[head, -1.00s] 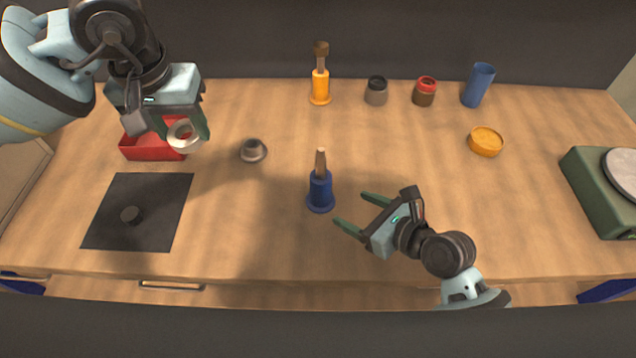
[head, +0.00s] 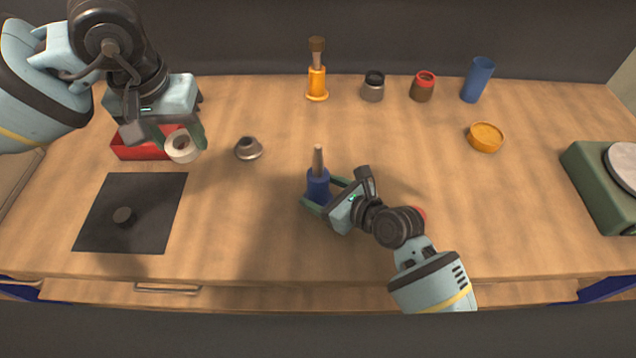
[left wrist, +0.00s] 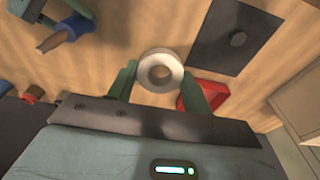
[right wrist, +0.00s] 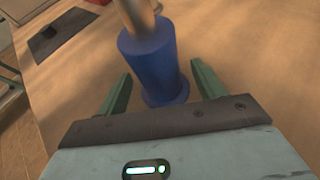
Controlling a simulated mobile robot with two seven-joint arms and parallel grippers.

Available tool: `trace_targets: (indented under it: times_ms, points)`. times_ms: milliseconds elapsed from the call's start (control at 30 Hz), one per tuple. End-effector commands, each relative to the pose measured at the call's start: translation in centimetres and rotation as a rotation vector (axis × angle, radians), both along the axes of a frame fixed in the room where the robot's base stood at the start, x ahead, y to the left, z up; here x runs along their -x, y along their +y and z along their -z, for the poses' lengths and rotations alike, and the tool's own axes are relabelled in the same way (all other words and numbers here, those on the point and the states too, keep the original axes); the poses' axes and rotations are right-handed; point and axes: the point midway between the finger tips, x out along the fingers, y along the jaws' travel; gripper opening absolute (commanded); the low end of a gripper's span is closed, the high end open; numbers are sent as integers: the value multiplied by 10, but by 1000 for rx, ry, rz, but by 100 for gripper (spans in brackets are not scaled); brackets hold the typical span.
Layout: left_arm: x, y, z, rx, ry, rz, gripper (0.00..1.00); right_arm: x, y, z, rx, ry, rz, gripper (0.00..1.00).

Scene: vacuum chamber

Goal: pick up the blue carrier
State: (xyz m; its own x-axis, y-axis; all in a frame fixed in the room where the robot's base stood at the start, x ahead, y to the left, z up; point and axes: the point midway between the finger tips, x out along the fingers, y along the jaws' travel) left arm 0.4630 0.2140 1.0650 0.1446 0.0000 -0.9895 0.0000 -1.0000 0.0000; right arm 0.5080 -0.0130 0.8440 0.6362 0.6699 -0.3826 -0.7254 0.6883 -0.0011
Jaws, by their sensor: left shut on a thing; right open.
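The blue carrier (head: 318,184) stands upright on the wooden table, with a brown rod rising from its top. It fills the middle of the right wrist view (right wrist: 152,65). My right gripper (head: 325,197) is open, with its fingers on either side of the carrier's lower part; I cannot tell whether they touch it. In the right wrist view the fingertips (right wrist: 160,80) flank the carrier. My left gripper (head: 182,140) is shut on a white ring (head: 182,147), held above the table near the red tray; the ring also shows in the left wrist view (left wrist: 160,71).
A red tray (head: 130,151), a grey metal piece (head: 248,149) and a black mat (head: 105,225) with a dark knob are at left. An orange carrier (head: 317,85), two jars and a blue cup (head: 477,80) stand at the back. An orange dish (head: 486,137) and green scale (head: 595,175) are at right.

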Motion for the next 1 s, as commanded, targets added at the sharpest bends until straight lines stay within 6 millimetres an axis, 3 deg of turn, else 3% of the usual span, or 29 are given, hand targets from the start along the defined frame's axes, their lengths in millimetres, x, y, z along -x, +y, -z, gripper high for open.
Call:
trace_targets:
  times_ms: [167,433,900,1000]
  points:
    - [0,0,9,0,11,0,28,-11,12,8,0,2,-1,69]
    - [0,0,8,0,10,0,28,-13,13,8,-1,1,0,69]
    - [0,0,8,0,10,0,28,-12,13,8,-1,1,0,7]
    - [0,0,8,0,10,0,28,-13,14,6,-3,-4,2,1]
